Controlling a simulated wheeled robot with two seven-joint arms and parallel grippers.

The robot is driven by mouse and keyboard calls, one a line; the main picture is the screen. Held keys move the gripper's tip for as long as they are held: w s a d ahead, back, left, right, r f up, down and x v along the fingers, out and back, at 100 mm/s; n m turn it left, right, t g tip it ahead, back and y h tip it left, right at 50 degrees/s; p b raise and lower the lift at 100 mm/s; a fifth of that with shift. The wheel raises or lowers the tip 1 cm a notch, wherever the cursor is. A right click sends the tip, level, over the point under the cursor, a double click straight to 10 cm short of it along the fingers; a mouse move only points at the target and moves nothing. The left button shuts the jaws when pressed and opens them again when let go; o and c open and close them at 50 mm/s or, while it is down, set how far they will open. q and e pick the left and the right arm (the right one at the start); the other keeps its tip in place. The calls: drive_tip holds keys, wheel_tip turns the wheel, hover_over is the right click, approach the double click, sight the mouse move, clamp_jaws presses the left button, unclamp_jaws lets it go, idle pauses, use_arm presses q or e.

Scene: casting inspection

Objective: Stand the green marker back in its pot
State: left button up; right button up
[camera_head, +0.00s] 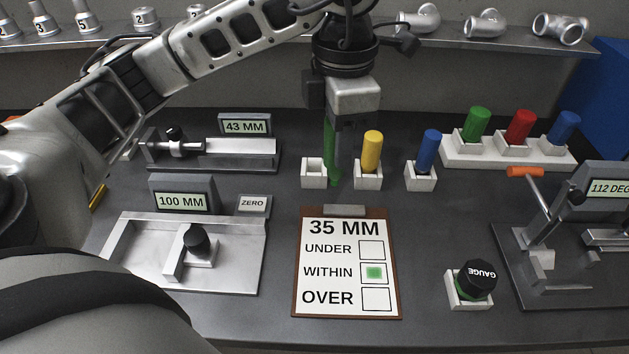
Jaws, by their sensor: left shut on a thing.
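My left gripper (344,182) points straight down and is shut on the green marker (329,150). The marker is upright and partly hidden by the fingers. Its lower end shows just right of an empty white square pot (314,174), close beside it. I cannot tell whether the marker's tip touches the bench. My right gripper is not in view.
A yellow marker (372,150) and a blue marker (428,150) stand in white pots to the right. A clipboard (299,290) lies in front, its WITHIN box marked green. Measuring devices (245,154) stand at left.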

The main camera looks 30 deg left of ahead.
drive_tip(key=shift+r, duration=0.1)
use_arm(q)
drive_tip(key=shift+w+a, duration=0.1)
drive_tip(key=w+a+f+p, duration=0.1)
drive_tip(key=w+a+f, duration=0.2)
drive_tip(key=f, duration=0.1)
drive_tip(key=w+a+f+p, duration=0.1)
drive_tip(key=w+a+f, duration=0.2)
drive_tip(key=f, duration=0.1)
drive_tip(key=w+a+f+p, duration=0.1)
drive_tip(key=w+a+f, duration=0.2)
drive_tip(key=a+f, duration=0.1)
drive_tip(key=shift+w, duration=0.2)
drive_tip(key=shift+f, duration=0.25)
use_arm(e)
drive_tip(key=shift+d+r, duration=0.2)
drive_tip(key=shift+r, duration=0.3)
use_arm(q)
drive_tip(key=shift+f, duration=0.1)
